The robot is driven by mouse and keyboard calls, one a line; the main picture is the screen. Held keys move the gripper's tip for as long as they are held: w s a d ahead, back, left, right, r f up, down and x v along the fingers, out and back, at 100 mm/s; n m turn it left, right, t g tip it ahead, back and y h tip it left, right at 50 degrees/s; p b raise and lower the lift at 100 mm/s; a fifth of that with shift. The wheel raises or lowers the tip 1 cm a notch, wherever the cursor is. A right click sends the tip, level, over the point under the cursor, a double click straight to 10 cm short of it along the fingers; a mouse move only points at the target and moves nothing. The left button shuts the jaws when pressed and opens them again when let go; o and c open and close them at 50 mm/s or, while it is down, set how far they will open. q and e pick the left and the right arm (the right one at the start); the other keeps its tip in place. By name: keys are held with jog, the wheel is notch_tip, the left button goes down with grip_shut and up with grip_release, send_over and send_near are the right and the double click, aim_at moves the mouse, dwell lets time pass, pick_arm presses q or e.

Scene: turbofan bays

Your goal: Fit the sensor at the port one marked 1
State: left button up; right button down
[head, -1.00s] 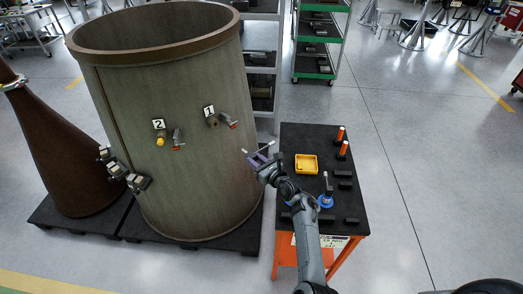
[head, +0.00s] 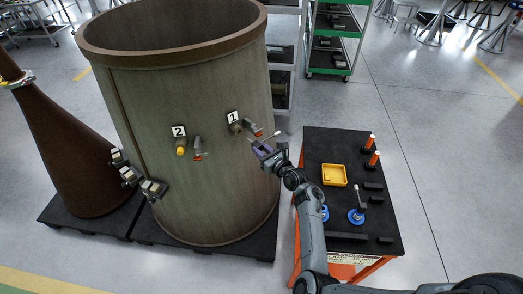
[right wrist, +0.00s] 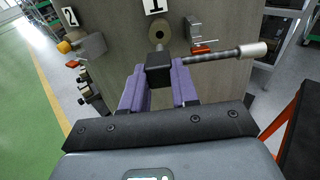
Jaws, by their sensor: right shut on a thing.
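The large upright drum (head: 200,200) carries port one (head: 236,127), a round boss beside the white label 1 (head: 232,116). My right gripper (head: 262,150) is in front of the drum, a little below and right of port one. In the right wrist view its purple fingers (right wrist: 158,88) are shut on the sensor (right wrist: 158,70), a dark block with a metal rod and pale tip pointing right. Port one (right wrist: 160,32) shows just beyond the sensor, under its label. The picture does not settle whether they touch. My left gripper is out of view.
A red-handled lever (head: 255,130) sits right of port one. Port two has label 2 (head: 178,131) and a yellow cap (head: 180,151). A black-topped cart (head: 345,150) with a yellow tray (head: 333,175) stands right. A brown cone (head: 75,165) stands left.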

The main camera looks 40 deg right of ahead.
aim_at(253, 143)
jog(key=shift+s, duration=0.1)
jog(key=shift+r, duration=0.1)
jog(key=shift+p, duration=0.55)
jog(key=shift+w, duration=0.35)
jog(key=shift+w+d+f+b, duration=0.15)
jog(key=shift+w+b, duration=0.15)
jog(key=shift+w, duration=0.3)
jog(key=shift+w+a+f+b, duration=0.15)
jog(key=shift+w+b, duration=0.15)
jog(key=shift+w, duration=0.3)
jog(key=shift+w+d+f+b, duration=0.1)
jog(key=shift+w+b, duration=0.35)
jog(key=shift+w, duration=0.15)
jog(key=shift+w+d+f+b, duration=0.1)
jog(key=shift+w+b, duration=0.35)
jog(key=shift+w, duration=0.1)
jog(key=shift+r, duration=0.1)
jog(key=shift+p, duration=0.3)
